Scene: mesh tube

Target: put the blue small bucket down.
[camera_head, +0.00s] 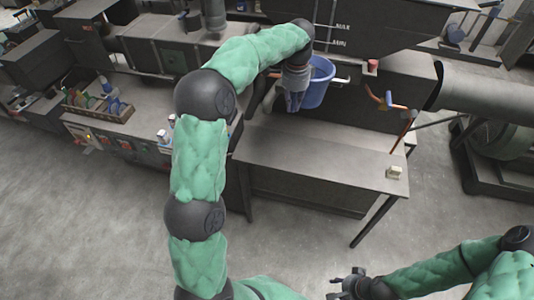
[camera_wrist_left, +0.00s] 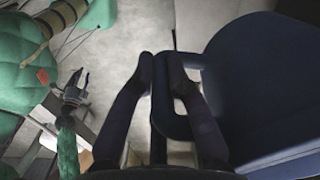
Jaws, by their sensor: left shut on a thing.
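The blue small bucket (camera_head: 322,88) is at the back of the workbench (camera_head: 325,155) in the head view. My left gripper (camera_head: 292,103) is at the bucket's left side. In the left wrist view the bucket (camera_wrist_left: 265,85) fills the right side and looks dark blue. The left gripper's fingers (camera_wrist_left: 161,75) are shut on its loop-shaped handle (camera_wrist_left: 160,112). I cannot tell whether the bucket's base touches the bench. My right gripper (camera_head: 347,284) is low at the bottom of the head view, apart from the bucket, with its fingers spread and empty.
A small pale block (camera_head: 394,173) lies near the bench's right front corner. The middle and front of the bench top are clear.

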